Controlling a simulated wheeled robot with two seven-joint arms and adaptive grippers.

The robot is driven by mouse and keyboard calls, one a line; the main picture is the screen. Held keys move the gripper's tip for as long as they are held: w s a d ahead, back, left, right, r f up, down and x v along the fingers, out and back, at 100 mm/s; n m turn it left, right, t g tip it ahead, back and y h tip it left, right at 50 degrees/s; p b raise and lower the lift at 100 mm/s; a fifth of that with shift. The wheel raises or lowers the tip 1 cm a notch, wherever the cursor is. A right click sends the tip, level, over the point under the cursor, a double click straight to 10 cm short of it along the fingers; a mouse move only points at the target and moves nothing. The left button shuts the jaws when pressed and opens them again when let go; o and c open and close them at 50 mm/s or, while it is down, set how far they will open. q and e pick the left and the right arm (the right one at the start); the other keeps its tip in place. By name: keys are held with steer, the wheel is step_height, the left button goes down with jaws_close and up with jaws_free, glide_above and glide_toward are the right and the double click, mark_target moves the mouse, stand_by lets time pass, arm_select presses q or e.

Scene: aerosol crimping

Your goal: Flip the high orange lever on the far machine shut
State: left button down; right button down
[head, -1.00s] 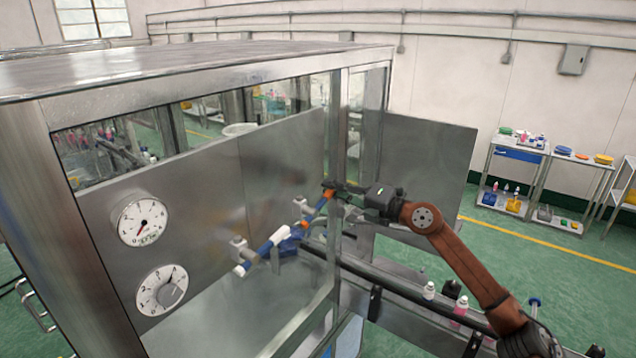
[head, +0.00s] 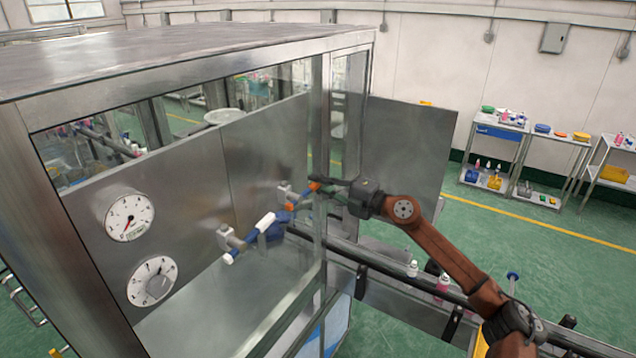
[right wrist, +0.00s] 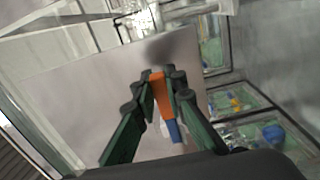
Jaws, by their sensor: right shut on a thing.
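The high orange lever (head: 314,186) is on the far machine, inside the glazed metal frame. Its orange end shows beside my right gripper's fingers, and a blue part slants down-left from it. In the right wrist view the orange lever (right wrist: 158,97) lies between the two dark green fingers, with a blue section beyond it. My right gripper (head: 322,183) is shut on the orange end. The fingers hide part of the lever in the head view. My left gripper is not in view.
A lower blue lever with white ends (head: 248,240) is at left below. Metal frame posts (head: 318,150) stand close to my right gripper. A conveyor (head: 400,285) with bottles runs below my right arm. Two dials (head: 129,217) are on the front panel.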

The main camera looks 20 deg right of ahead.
steer(key=c, duration=2)
jaws_free()
steer(key=shift+d+f, duration=0.1)
steer(key=shift+d, duration=0.05)
steer(key=shift+o, duration=0.3)
steer(key=v, duration=1.2)
